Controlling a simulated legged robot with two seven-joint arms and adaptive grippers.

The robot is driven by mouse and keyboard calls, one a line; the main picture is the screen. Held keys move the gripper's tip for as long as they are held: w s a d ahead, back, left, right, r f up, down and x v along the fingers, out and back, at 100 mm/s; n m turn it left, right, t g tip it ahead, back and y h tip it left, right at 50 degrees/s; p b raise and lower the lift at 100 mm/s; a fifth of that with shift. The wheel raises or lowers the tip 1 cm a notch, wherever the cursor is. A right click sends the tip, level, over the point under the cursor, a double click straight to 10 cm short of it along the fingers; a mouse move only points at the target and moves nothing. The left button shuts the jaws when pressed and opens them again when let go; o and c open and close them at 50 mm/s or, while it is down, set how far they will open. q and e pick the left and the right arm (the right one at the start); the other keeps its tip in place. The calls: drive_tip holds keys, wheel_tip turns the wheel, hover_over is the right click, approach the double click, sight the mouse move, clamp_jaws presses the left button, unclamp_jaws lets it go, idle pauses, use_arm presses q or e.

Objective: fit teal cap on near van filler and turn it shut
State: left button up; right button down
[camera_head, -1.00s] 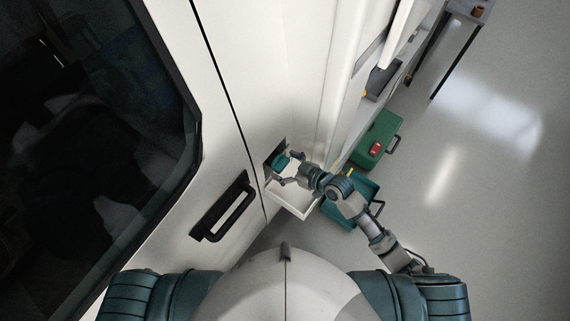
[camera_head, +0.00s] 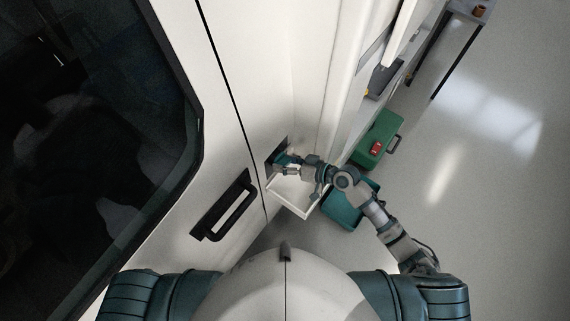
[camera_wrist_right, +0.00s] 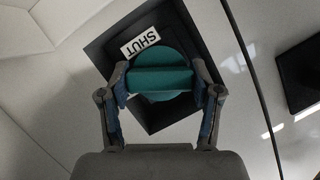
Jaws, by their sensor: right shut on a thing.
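The teal cap (camera_wrist_right: 162,78) sits in the dark square recess of the van filler (camera_wrist_right: 112,42), with its raised grip bar running across the picture. A white label reading "SHUT" (camera_wrist_right: 140,43) shows beside the cap in the right wrist view. My right gripper (camera_wrist_right: 161,82) is shut on the cap's grip bar, one finger at each end. In the head view my right gripper (camera_head: 289,162) is at the recess in the van's side, and the cap (camera_head: 284,158) is partly hidden by it. Whether the cap is fully seated I cannot tell. My left gripper is not in view.
The open filler flap (camera_head: 300,206) hangs below my right wrist. A black door handle (camera_head: 224,206) is at its left. Green boxes (camera_head: 383,132) stand on the floor to the right, one with a red item on it.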

drive_tip(key=shift+m, duration=0.4)
drive_tip(key=shift+f, duration=0.1)
drive_tip(key=shift+w+d+f+m+g+y+b, duration=0.1)
drive_tip(key=shift+f+m+g+y+b, duration=0.05)
drive_tip(key=shift+m+g+y+b, duration=0.4)
drive_tip(key=shift+m+y+b, duration=0.35)
drive_tip(key=shift+m+b, duration=0.55)
drive_tip(key=shift+m, duration=0.05)
drive_tip(key=shift+m+g+y+b, duration=0.25)
drive_tip(key=shift+m+y+b, duration=0.3)
drive_tip(key=shift+m, duration=0.55)
drive_tip(key=shift+c, duration=0.7)
unclamp_jaws()
drive_tip(key=shift+r, duration=0.2)
